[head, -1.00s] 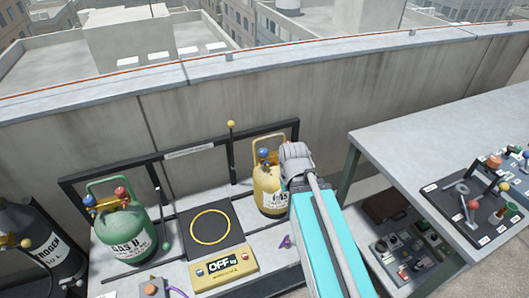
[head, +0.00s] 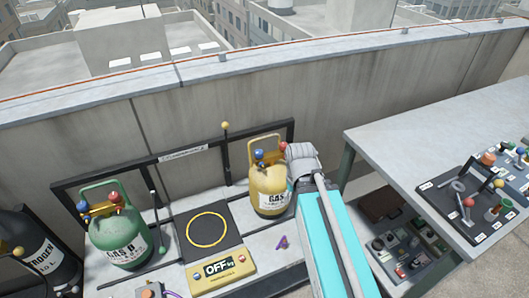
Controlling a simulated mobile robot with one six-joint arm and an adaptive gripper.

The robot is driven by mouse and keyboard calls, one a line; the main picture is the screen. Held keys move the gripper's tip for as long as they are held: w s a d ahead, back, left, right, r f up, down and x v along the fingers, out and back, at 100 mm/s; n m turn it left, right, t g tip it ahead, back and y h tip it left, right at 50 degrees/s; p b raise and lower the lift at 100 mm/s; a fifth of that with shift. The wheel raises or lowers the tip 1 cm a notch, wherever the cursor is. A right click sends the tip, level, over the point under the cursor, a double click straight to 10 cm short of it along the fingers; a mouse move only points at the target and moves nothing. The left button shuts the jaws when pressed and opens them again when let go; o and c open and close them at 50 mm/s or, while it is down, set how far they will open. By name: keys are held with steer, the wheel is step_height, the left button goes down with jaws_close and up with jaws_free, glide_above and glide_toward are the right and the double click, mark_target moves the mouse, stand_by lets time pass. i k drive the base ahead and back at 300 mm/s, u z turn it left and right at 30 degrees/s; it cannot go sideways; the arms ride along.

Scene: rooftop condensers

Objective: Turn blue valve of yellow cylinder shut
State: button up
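The yellow cylinder (head: 268,184) stands upright on the bench, with a label on its front. Its blue valve (head: 259,154) is on the left of its top, and a red valve (head: 283,147) is on the right, under the yellow handle. My gripper (head: 303,160) is at the cylinder's upper right, close to the red valve and apart from the blue one. Its fingers are mostly hidden by the wrist and arm, so I cannot tell their opening or any contact.
A green cylinder (head: 119,238) with blue and red valves stands at left, beside a dark nitrogen cylinder (head: 45,258). A black scale pad (head: 207,229) and a yellow OFF display (head: 221,271) lie between. A table (head: 430,135) is at right; a concrete wall (head: 260,110) stands behind.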

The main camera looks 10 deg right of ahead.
mark_target(259, 153)
steer(key=z, duration=0.15)
steer(key=k, duration=1.1)
steer(key=u, duration=0.65)
steer(key=i, duration=1)
